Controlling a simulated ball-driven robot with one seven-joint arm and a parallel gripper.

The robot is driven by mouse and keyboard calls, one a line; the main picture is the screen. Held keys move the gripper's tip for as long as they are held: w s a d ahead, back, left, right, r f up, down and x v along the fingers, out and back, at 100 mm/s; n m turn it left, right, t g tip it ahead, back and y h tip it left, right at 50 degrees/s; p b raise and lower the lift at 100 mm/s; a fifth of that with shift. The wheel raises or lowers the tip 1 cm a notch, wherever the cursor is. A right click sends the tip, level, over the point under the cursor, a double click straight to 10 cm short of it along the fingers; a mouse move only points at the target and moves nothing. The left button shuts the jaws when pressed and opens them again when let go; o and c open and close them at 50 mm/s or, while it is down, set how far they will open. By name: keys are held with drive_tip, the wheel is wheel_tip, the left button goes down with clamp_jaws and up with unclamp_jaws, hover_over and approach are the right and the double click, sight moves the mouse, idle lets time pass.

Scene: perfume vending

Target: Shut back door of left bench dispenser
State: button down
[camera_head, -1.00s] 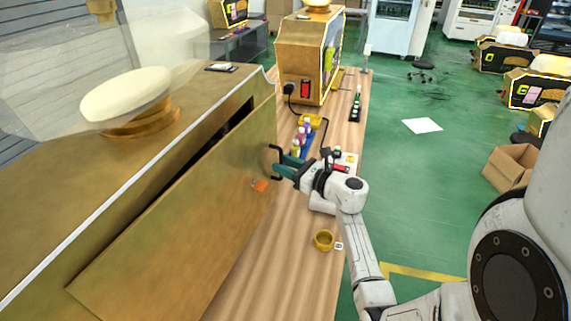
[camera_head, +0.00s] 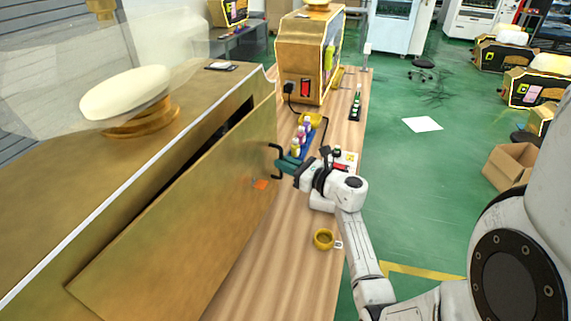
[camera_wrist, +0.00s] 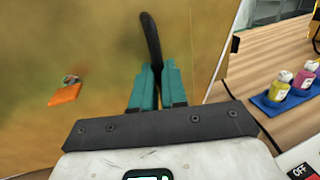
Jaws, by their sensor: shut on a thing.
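The left bench dispenser (camera_head: 60,195) is a large brass-coloured box filling the left of the head view. Its back door (camera_head: 180,220) is a wide brass panel, ajar, with a dark gap along its top edge. A black handle (camera_head: 275,149) stands at the door's right end; in the wrist view the handle (camera_wrist: 151,40) rises from between my teal fingers. My gripper (camera_head: 281,166) is shut on this handle, and the fingers show in the wrist view (camera_wrist: 156,85). An orange tag with a small key-like piece (camera_wrist: 66,93) hangs on the door left of the handle.
A wooden bench (camera_head: 262,250) runs under the dispenser. On it are a yellow cup (camera_head: 323,239), a blue tray of small bottles (camera_wrist: 285,98) and a second brass dispenser (camera_head: 305,60). Green floor at the right is mostly clear, with an open cardboard box (camera_head: 512,165).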

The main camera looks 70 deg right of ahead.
sight(270, 159)
drive_tip(key=shift+n+y, duration=0.5)
drive_tip(key=shift+y, duration=0.3)
drive_tip(key=w+b, duration=0.1)
drive_tip(key=w, duration=0.1)
drive_tip(key=w+b, duration=0.2)
drive_tip(key=shift+w+d+f, duration=0.2)
drive_tip(key=shift+w, duration=0.1)
drive_tip(key=shift+w+r, duration=0.3)
drive_tip(key=shift+w, duration=0.25)
drive_tip(key=c, duration=1.2)
unclamp_jaws()
drive_tip(key=shift+w, duration=0.1)
drive_tip(key=shift+o, duration=0.2)
drive_tip(key=shift+f, duration=0.1)
